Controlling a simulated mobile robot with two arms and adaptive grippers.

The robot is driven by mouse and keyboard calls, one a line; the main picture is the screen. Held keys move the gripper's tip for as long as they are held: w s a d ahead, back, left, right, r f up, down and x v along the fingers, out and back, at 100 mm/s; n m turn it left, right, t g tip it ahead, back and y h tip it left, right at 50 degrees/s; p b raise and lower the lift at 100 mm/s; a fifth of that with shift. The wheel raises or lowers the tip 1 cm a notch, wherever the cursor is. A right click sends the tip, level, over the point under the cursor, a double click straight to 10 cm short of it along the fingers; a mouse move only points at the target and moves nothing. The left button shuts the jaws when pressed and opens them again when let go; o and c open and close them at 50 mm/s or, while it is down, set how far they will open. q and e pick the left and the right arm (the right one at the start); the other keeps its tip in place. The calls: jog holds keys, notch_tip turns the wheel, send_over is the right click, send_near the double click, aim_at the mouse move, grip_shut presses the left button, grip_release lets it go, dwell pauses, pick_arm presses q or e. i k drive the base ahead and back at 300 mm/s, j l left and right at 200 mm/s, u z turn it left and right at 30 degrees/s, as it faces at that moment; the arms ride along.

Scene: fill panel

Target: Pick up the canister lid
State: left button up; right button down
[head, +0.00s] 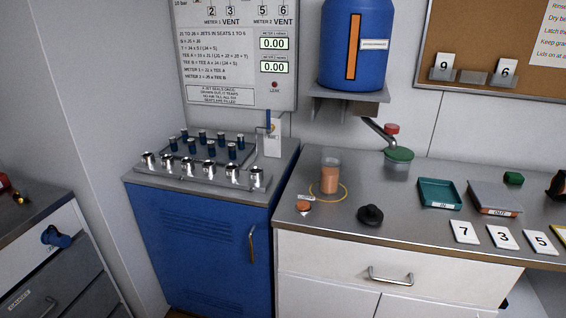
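A round black lid with a raised knob (370,214) lies flat on the grey counter, near its front edge; it looks like the canister lid. A clear canister (330,175) with orange-brown contents stands upright behind and left of it, inside a yellow ring on the counter. Its top appears uncovered. Neither of my grippers is in view.
A teal tray (439,194), a grey tray (494,198) and number cards (464,232) are to the right. Bare counter surrounds the lid.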

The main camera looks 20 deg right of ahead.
aim_at(369, 215)
jog(key=l+z, duration=0.2)
jog(key=z, duration=1.1)
